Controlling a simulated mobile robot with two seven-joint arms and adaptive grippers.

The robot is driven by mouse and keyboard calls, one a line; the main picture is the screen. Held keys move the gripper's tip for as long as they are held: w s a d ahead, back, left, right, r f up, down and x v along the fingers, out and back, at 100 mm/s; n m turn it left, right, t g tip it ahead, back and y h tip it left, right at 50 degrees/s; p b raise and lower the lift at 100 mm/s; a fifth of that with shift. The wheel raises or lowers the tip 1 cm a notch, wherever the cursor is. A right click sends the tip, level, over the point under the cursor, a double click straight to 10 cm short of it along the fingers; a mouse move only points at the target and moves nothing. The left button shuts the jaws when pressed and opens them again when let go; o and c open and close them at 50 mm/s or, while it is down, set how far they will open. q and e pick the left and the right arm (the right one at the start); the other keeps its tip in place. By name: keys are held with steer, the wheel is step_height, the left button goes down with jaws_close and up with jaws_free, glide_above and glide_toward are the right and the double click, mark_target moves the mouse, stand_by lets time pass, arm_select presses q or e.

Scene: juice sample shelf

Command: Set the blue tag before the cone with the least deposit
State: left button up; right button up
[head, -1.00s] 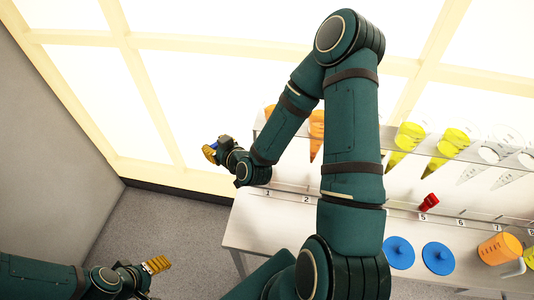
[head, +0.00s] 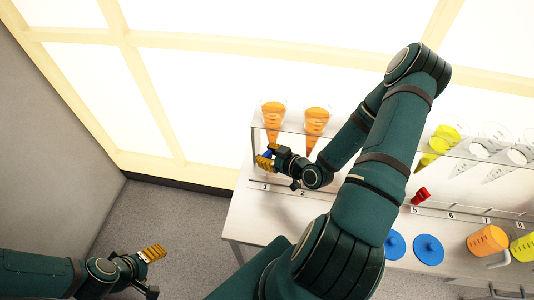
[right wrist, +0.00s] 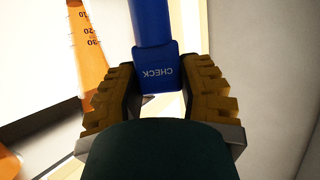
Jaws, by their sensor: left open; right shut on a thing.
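My right gripper (head: 265,159) is shut on the blue tag (head: 268,153), in front of the shelf's left end, near the number 1 mark. In the right wrist view the blue tag (right wrist: 155,70), with the word CHECK upside down, sits between the yellow finger pads (right wrist: 157,97). Two orange-filled cones (head: 273,116) (head: 317,121) hang at the rack's left. A yellow cone (head: 441,142) and clear-looking cones (head: 489,145) (head: 520,153) hang at the right. My right arm hides the rack's middle. Deposit levels are too small to tell. My left gripper (head: 152,256) is open and empty, low at the left.
A red tag-like piece (head: 420,196) stands near number 5. Blue discs (head: 429,249), an orange cup (head: 487,241) and a yellow cup (head: 523,247) are at the bench's right. The bench (head: 255,215) is bare at its left front. A grey wall (head: 50,150) stands left.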

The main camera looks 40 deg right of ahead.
steer(key=shift+f+b, duration=1.2)
steer(key=shift+f, duration=0.7)
steer(key=shift+f+b, duration=1.95)
steer(key=shift+b, duration=0.15)
steer(key=o, duration=1.1)
steer(key=shift+c, duration=0.2)
steer(key=v, duration=1.2)
steer(key=shift+r, duration=0.1)
